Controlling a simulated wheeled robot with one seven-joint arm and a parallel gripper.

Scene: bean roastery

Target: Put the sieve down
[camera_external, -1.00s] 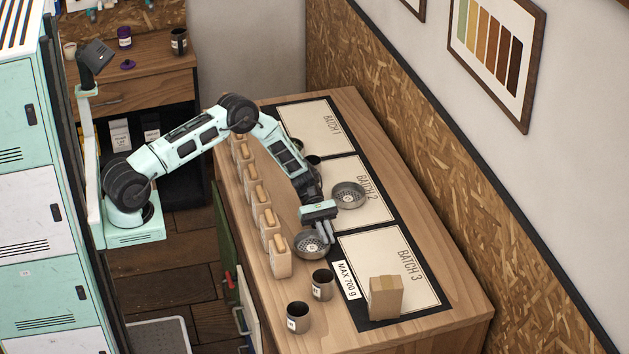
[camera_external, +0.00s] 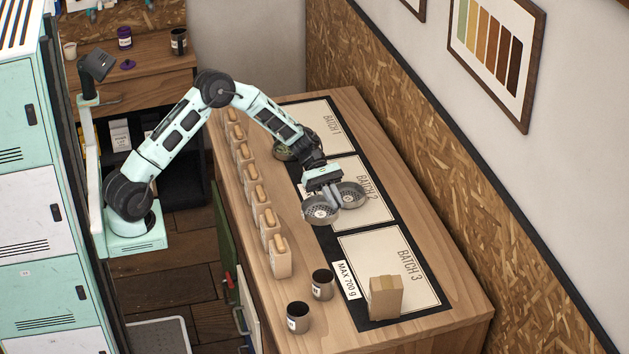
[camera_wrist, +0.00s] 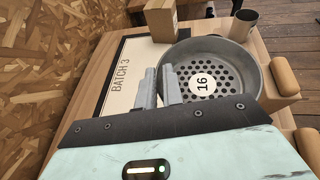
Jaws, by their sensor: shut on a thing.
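My gripper (camera_external: 334,196) is shut on the rim of a round grey metal sieve (camera_external: 318,211). In the wrist view my gripper's two fingers (camera_wrist: 160,88) pinch the sieve's near-left rim; the sieve (camera_wrist: 235,75) has a perforated bottom and a white label reading 16. In the external view it hangs slightly tilted near the left edge of the BATCH 2 mat (camera_external: 376,212). It seems to be above the counter, but the exact gap is hard to tell. A second metal sieve (camera_external: 352,193) sits on the BATCH 2 mat just right of my fingers.
A round dish with green content (camera_external: 284,154) lies by the BATCH 1 mat (camera_external: 312,124), partly hidden by my arm. Several wooden-topped blocks (camera_external: 281,258) line the left edge. Two dark cups (camera_external: 322,285) stand in front. A cardboard box (camera_external: 386,297) stands on the BATCH 3 mat (camera_external: 385,255).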

